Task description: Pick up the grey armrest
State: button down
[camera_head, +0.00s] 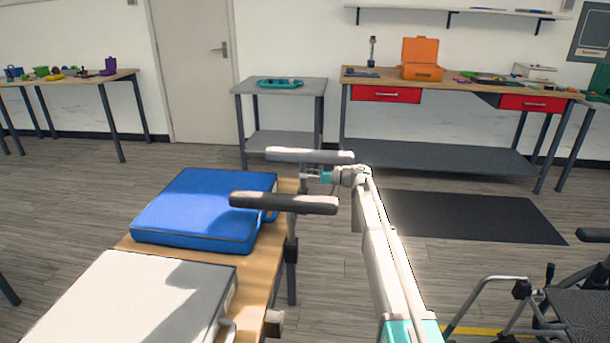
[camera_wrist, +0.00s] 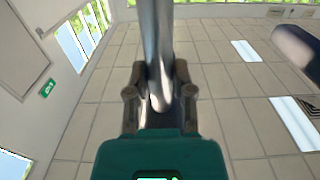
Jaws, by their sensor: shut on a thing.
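Two padded bars show in the head view. The farther one, a pale grey armrest (camera_head: 310,155), is level just above my gripper (camera_head: 314,176). The nearer one, a darker grey armrest (camera_head: 284,203), lies level in front of and below it. In the wrist view my gripper (camera_wrist: 160,100) is shut on a long grey bar, which looks like the pale armrest (camera_wrist: 155,35); it runs up between the fingers. The end of a dark bar (camera_wrist: 300,52) shows at the right there. How the armrests are supported is partly hidden.
A blue cushion (camera_head: 205,208) and a white padded block (camera_head: 130,298) lie on a wooden bench (camera_head: 262,276) at the left. A small grey table (camera_head: 310,88) and a workbench (camera_head: 380,84) stand behind. Scooter parts (camera_head: 595,300) are at lower right. A dark mat (camera_head: 460,218) covers open floor.

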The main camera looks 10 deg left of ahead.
aim_at(306, 154)
jog(key=shift+r+p, duration=3.45)
jog(key=shift+r, duration=0.4)
